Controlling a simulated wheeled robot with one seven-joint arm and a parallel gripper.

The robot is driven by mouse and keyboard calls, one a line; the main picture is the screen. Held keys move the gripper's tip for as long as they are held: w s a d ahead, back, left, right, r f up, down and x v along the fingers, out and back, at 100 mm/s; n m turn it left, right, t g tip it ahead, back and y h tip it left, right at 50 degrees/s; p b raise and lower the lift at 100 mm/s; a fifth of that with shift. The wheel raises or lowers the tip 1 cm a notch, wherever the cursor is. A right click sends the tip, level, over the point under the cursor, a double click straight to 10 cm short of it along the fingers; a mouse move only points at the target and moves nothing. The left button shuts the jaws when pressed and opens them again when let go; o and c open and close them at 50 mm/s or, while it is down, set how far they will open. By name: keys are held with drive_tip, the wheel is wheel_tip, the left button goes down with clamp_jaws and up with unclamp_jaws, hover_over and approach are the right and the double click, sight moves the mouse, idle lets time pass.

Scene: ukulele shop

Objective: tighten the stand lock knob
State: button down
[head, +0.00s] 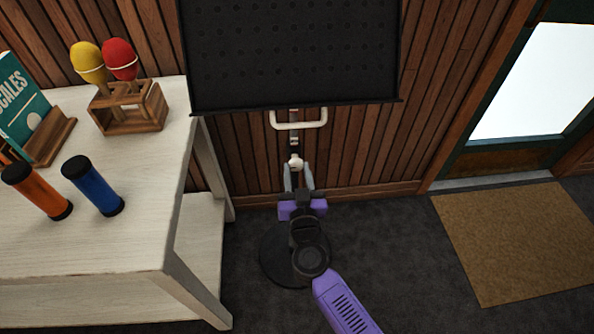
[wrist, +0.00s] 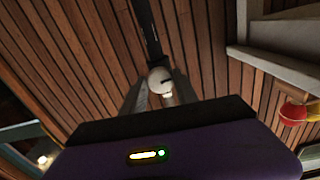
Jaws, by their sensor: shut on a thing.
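The stand lock knob (head: 296,162) is a small pale round knob on the stand's upright, below the white handle (head: 300,125). In the wrist view the fingertips (wrist: 158,88) flank the knob closely. The black music stand (head: 290,55) carries a wide perforated desk above. Its round dark base (head: 275,255) is partly hidden by my arm.
A pale table (head: 130,240) stands at the left with maracas (head: 120,58) in a wooden holder, orange (head: 37,190) and blue (head: 93,186) shakers, and a green book (head: 22,105). A brown mat (head: 515,240) lies at the right. A wood-panelled wall is behind the stand.

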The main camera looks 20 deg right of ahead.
drive_tip(key=m+p, duration=0.2)
drive_tip(key=m, duration=0.2)
drive_tip(key=shift+r+m, duration=0.1)
drive_tip(key=shift+m, duration=0.2)
drive_tip(key=m+p, duration=0.1)
drive_tip(key=m, duration=0.3)
drive_tip(key=shift+a+m, duration=0.1)
drive_tip(key=shift+m, duration=0.2)
drive_tip(key=m, duration=0.4)
drive_tip(key=shift+m, duration=2.5)
drive_tip(key=c, duration=0.9)
unclamp_jaws()
drive_tip(key=shift+p+v, duration=0.5)
drive_tip(key=shift+v, duration=3.45)
